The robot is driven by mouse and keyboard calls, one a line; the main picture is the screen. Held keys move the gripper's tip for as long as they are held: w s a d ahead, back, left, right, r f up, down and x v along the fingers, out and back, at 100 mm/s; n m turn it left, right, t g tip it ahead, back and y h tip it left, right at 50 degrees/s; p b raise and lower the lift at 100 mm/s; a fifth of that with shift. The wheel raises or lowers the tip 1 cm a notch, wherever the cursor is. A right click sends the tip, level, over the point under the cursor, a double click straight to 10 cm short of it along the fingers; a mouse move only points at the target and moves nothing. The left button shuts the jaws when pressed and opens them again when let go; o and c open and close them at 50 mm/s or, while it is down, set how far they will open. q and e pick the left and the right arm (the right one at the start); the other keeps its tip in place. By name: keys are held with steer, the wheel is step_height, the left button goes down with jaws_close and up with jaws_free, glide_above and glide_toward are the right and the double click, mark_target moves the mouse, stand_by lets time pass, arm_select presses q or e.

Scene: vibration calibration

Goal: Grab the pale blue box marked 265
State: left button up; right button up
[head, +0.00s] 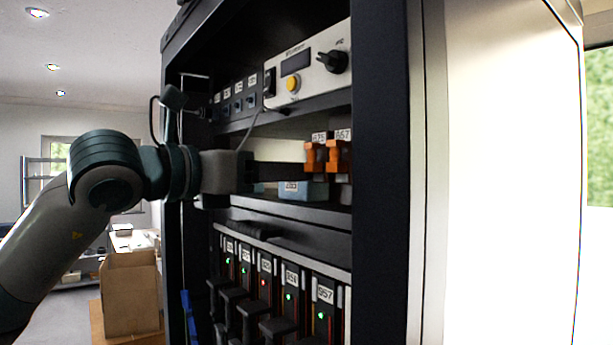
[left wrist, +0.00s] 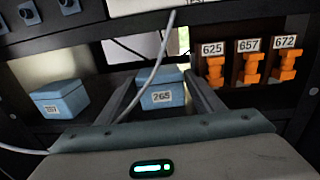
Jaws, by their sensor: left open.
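The pale blue box marked 265 (left wrist: 162,97) sits on a shelf of the dark rack, label facing my left wrist camera. In the head view, a pale blue box (head: 304,190) with a small, hard-to-read label lies under the orange parts and appears to be the same box. My left gripper (head: 250,172) reaches into the rack at shelf height. In the left wrist view, its two open fingers (left wrist: 161,92) flank box 265 with nothing gripped. Whether the fingertips overlap the box in depth is unclear. My right gripper is not in view.
Another pale blue box (left wrist: 60,99) stands to the left, its label unclear. Orange pieces marked 625 (left wrist: 214,70), 657 (left wrist: 250,66) and 672 (left wrist: 285,64) stand to the right. A pale cable (left wrist: 153,75) hangs before box 265. A control panel (head: 310,68) is above; several modules (head: 265,285) are below.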

arm_select(q)
steer(key=shift+a, duration=0.1)
steer(key=c, duration=0.8)
steer(key=shift+r, duration=0.2)
